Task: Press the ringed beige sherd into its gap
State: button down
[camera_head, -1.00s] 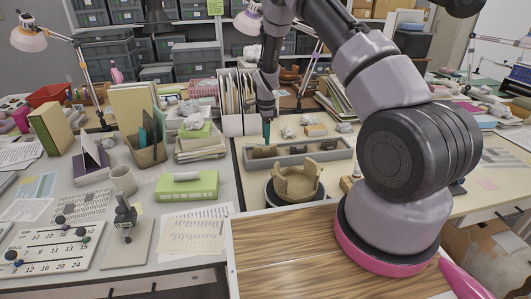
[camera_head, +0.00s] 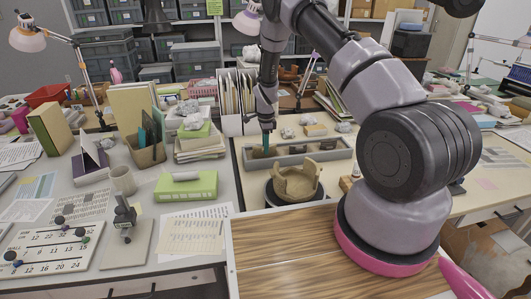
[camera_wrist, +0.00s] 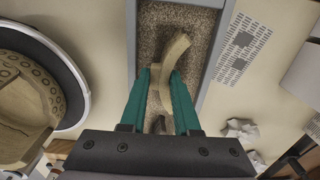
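The pot (camera_head: 297,185), a beige broken vessel with an open gap in its wall, sits on a dark round stand (camera_head: 272,198). In the wrist view the pot (camera_wrist: 22,110) is at the left, with a band of stamped rings. A curved beige sherd (camera_wrist: 176,48) lies in the grit-filled tray (camera_wrist: 201,20); its ring marks cannot be made out from above. My gripper (camera_wrist: 161,72), with teal fingers, points down over the tray. Its fingers are apart on either side of the sherd, and no firm contact shows. In the head view my gripper (camera_head: 266,148) is at the tray's left end.
The long grey tray (camera_head: 325,155) lies behind the pot and holds other dark sherds. Crumpled paper (camera_head: 287,133) and a small box (camera_head: 315,130) lie behind it. A green box (camera_head: 186,187) is left of the pot. File folders (camera_head: 235,105) stand behind the gripper.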

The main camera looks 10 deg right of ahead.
jog(key=shift+r, duration=3.55)
